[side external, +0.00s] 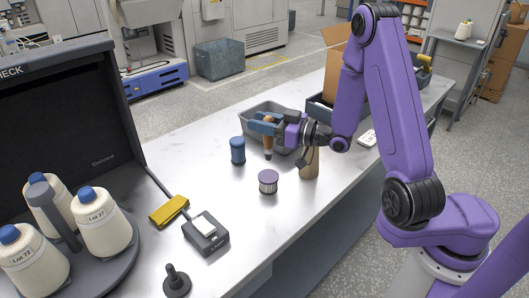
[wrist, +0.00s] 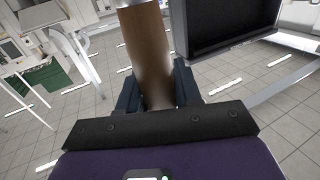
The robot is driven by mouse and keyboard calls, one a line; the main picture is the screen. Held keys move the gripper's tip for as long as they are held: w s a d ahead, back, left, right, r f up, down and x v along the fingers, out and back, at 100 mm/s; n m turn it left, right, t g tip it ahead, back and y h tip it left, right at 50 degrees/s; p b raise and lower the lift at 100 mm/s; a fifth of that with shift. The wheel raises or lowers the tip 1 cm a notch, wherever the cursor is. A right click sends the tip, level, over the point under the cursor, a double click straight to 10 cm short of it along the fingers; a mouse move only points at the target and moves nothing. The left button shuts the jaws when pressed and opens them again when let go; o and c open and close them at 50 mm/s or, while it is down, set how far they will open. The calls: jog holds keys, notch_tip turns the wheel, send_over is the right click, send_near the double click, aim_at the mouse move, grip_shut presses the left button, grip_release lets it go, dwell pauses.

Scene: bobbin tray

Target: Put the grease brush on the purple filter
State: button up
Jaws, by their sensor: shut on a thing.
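In the wrist view the brown handle of the brush (wrist: 147,55) stands between my gripper's two dark fingers (wrist: 155,95). The filter is not visible in the wrist view.
A grey bin (side external: 250,110) is behind. A scale-like device (side external: 206,236), yellow cloth (side external: 168,210) and cone spools (side external: 101,222) are at the left.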

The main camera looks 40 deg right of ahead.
jog(key=shift+f, duration=2.95)
jog(key=o, duration=1)
jog(key=shift+f, duration=0.15)
jog(key=v, duration=1.2)
